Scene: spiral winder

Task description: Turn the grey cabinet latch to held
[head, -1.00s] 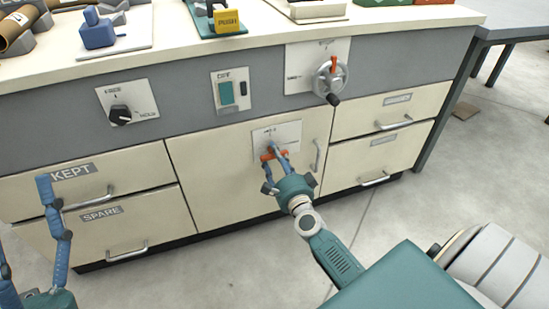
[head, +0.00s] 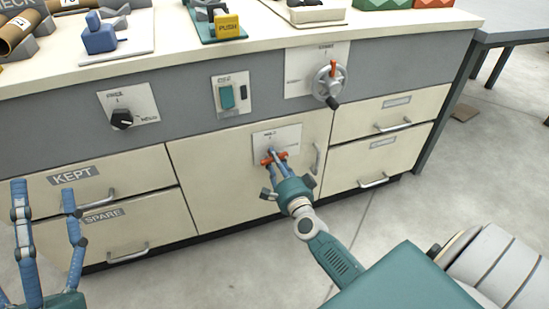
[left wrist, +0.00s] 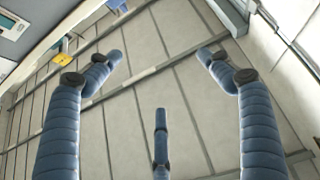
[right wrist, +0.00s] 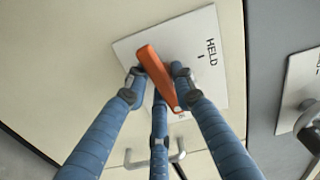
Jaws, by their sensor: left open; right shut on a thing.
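The cabinet latch shows as an orange bar handle (head: 265,161) on a white plate (head: 291,135) on the cream cabinet door. In the right wrist view the orange handle (right wrist: 153,66) lies slanted across the plate, and the word HELD with a tick mark (right wrist: 208,52) is beside it, apart from the bar's ends. My right gripper (head: 273,153) is shut on the handle, fingers on both sides of it; they hide part of the bar. My left gripper (head: 44,190) is open and empty at the left, before the drawers; its spread fingers also show in the left wrist view (left wrist: 160,65).
The door's metal pull (head: 316,159) is just right of the latch plate. Above are a black knob (head: 122,119), a green switch (head: 227,97) and a handwheel (head: 330,83). Drawers labelled KEPT (head: 75,175) and SPARE (head: 103,214) are at left. Floor in front is open.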

